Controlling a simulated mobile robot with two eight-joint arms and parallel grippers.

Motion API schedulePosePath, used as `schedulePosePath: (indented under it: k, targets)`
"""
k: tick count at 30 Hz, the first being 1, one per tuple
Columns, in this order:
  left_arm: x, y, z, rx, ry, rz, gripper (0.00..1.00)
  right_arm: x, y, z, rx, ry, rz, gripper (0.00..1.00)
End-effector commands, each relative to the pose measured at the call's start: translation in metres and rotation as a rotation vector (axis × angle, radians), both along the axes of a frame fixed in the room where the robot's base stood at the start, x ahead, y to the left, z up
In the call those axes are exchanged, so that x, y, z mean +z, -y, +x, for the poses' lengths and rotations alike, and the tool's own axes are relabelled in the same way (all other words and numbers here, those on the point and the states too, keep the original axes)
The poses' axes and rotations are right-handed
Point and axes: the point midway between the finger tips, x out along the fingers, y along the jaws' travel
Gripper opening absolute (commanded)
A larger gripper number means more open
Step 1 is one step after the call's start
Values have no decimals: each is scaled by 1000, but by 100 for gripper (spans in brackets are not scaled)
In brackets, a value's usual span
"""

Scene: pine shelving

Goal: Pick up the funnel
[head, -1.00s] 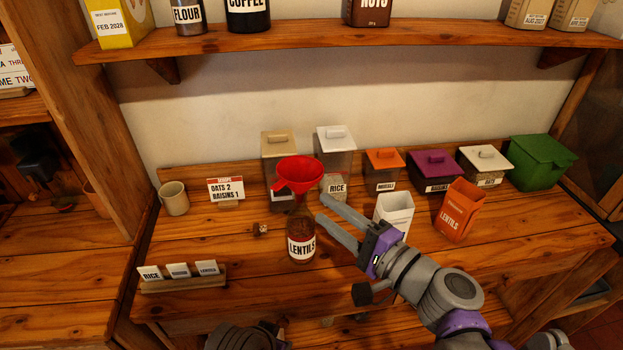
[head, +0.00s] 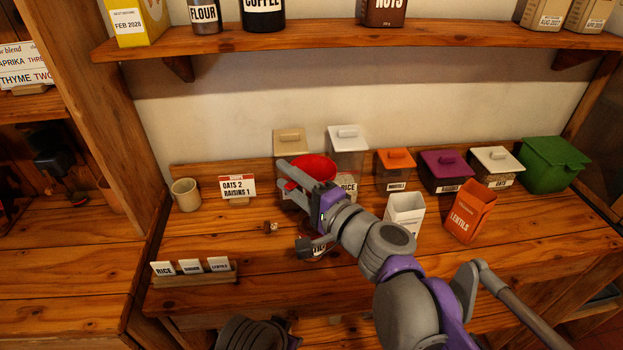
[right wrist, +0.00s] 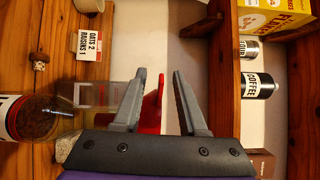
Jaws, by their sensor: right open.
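The red funnel (head: 318,166) sits in the top of the lentils jar (head: 318,250), which my right arm mostly hides in the head view. My right gripper (head: 284,175) is open at the funnel's height, in front of it and partly covering it. In the right wrist view, which is turned sideways, part of the funnel (right wrist: 160,98) shows between the open fingers of my right gripper (right wrist: 158,72), closer to the left finger. I cannot tell whether a finger touches it. The jar (right wrist: 30,118) is at the left of that view. My left gripper is not in view.
Lidded containers stand behind, including a white-lidded one (head: 347,150) and a green bin (head: 550,165). An open white box (head: 405,215) and an orange lentils box (head: 470,212) stand right. A label holder (head: 195,277) is front left. A shelf (head: 350,42) runs above.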

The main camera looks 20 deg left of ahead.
Motion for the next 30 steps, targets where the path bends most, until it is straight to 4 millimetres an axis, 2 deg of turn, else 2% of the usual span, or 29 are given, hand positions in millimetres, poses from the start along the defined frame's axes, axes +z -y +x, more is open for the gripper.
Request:
schedulePosePath:
  k: [3,10,17,30]
  targets:
    - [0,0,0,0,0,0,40,0,-9,3,0,0,0,41]
    - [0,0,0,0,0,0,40,0,-10,4,0,0,0,41]
    - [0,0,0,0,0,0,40,0,-9,4,0,0,0,0]
    - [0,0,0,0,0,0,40,0,-9,4,0,0,0,0]
